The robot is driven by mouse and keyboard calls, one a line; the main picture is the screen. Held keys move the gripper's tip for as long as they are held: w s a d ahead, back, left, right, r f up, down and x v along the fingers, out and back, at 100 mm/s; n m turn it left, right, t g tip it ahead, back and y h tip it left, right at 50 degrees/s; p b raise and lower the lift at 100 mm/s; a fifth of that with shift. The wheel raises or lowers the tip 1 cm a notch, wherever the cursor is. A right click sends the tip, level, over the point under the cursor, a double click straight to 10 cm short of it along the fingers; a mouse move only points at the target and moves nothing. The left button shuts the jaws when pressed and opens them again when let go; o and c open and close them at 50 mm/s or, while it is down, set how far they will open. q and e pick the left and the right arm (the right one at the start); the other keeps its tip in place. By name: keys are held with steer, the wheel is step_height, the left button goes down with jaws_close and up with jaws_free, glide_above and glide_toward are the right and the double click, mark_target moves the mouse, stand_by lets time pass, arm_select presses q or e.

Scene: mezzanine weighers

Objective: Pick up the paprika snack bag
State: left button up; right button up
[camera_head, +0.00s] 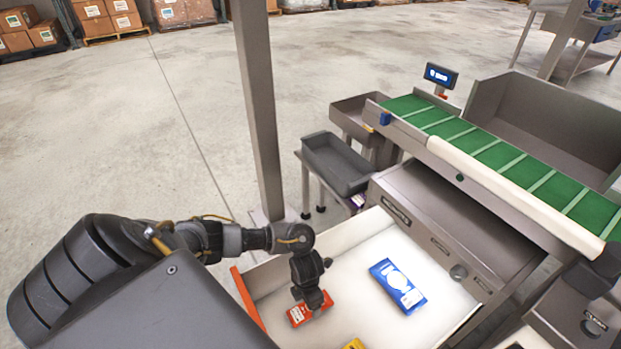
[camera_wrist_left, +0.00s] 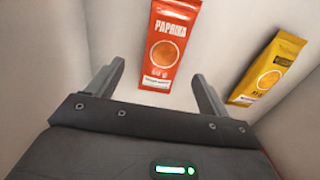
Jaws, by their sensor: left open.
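The paprika snack bag (camera_head: 309,308) is red-orange and lies in the white-floored bin, partly hidden under my left gripper in the head view. In the left wrist view the paprika bag (camera_wrist_left: 170,45) lies ahead of the fingers, its lower end near the gap between the tips. My left gripper (camera_wrist_left: 156,80) is open and empty, with its fingers spread to either side of the bag's lower end. In the head view my left gripper (camera_head: 312,300) hangs pointing down over the bag. I cannot tell its exact height above the bag. My right gripper is not in view.
A blue bag (camera_head: 397,286) lies to the right in the same bin. A yellow bag (camera_head: 353,345) lies near the lower edge and also shows in the wrist view (camera_wrist_left: 269,70). The bin has raised walls, with an orange edge (camera_head: 248,299) at left. A metal post (camera_head: 262,110) stands behind.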

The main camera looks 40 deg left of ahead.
arm_select(q)
step_height(320, 180, down, 4)
steer(key=shift+s+d+f+b, duration=0.15)
steer(key=shift+f+b, duration=0.05)
steer(key=shift+b, duration=0.65)
steer(key=shift+f, duration=0.45)
steer(key=c, duration=1.1)
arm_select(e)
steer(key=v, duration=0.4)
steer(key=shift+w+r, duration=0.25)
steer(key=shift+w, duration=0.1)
